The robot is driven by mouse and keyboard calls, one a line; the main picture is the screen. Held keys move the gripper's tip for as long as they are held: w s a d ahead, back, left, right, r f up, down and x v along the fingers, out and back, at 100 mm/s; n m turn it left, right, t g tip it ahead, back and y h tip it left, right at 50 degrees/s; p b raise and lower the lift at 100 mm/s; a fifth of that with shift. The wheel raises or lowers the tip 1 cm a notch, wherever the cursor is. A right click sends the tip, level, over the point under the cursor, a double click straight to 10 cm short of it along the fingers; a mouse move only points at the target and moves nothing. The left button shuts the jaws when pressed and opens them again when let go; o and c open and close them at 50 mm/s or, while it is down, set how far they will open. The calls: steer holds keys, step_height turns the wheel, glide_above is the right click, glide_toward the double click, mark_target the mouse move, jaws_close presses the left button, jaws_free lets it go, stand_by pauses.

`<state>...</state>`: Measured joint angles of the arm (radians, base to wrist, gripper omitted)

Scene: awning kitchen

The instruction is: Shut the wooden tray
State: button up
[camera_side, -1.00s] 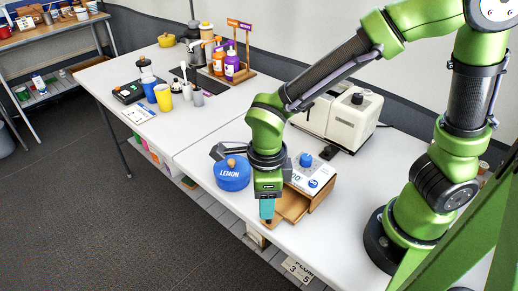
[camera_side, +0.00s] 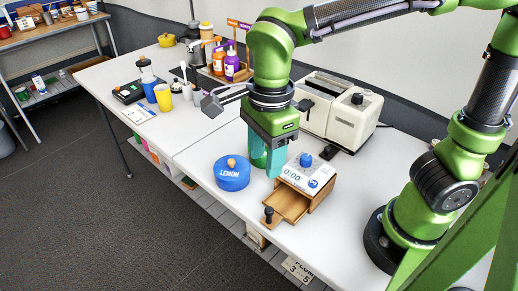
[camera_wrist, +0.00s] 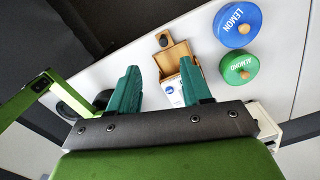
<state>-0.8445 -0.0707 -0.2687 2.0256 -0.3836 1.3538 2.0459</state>
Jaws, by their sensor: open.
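The wooden tray (camera_side: 288,204) is a drawer that sticks out of a small wooden box (camera_side: 322,194) near the table's front edge. A dark knob (camera_side: 268,213) stands at its front end. In the wrist view the tray (camera_wrist: 178,52) shows pulled out, with its knob (camera_wrist: 163,40) at the far end. The tray looks empty. A white device with a blue dial (camera_side: 306,172) sits on top of the box. My gripper (camera_side: 268,167) is open and empty, pointing down beside the box on its back left. In the wrist view its teal fingers (camera_wrist: 159,65) are spread apart.
A blue LEMON canister (camera_side: 232,174) stands left of the tray; a green ALMOND canister (camera_wrist: 239,68) stands close by. A cream toaster-like appliance (camera_side: 340,112) is behind the box. Cups (camera_side: 162,97) and bottles stand farther back left. The table right of the box is clear.

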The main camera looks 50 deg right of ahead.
steer(key=s+d+r+n+t, duration=0.1)
steer(key=d+r+n+t, duration=0.1)
steer(key=d+n, duration=0.5)
steer(key=s+d+r+n+t+y, duration=0.1)
steer(key=d+n+t, duration=0.4)
steer(key=n, duration=0.5)
steer(key=shift+s+d+r+y, duration=0.3)
steer(key=shift+d+r, duration=0.15)
steer(key=shift+d, duration=0.4)
steer(key=shift+a, duration=0.1)
